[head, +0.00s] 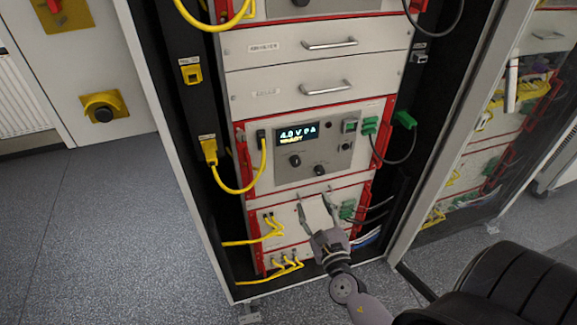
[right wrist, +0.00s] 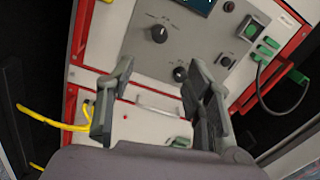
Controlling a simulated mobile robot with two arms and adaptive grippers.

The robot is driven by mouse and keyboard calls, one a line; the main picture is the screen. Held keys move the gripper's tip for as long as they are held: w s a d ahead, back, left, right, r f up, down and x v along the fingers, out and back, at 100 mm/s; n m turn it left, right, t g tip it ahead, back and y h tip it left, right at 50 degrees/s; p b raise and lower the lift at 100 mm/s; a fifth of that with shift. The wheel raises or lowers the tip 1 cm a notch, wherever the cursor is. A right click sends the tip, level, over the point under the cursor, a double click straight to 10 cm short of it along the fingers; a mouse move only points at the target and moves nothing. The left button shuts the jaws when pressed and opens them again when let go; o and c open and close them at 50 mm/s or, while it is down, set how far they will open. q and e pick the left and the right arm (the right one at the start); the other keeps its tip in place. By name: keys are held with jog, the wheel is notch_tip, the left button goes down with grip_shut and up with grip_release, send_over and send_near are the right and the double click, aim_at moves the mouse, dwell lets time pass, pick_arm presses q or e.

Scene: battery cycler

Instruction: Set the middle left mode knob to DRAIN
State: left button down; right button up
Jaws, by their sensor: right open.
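The middle unit's grey panel (head: 340,154) has a lit display (head: 296,134) reading about 4.0 V with a second line below. The left mode knob (head: 295,161) is dark and round, under the display; it also shows in the right wrist view (right wrist: 159,33) with small markings around it. Its labels and pointer setting are too small to read. A second dark knob (head: 319,170) sits lower right of it. My right gripper (head: 314,202) is open and empty, below the panel in front of the lower white unit; its fingers (right wrist: 160,68) show apart from the mode knob. My left gripper is out of view.
Yellow cables (head: 240,188) loop at the left and green plugs (head: 370,125) with dark cables sit at the right. Red handles (head: 386,113) edge the unit. A green button (head: 350,126) is at the panel's upper right. Drawers (head: 318,88) are above.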

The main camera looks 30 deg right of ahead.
aim_at(296, 164)
jog(key=p+x, duration=0.1)
jog(key=x, duration=1.5)
jog(key=shift+w, duration=0.1)
jog(key=shift+c, duration=0.3)
grip_shut()
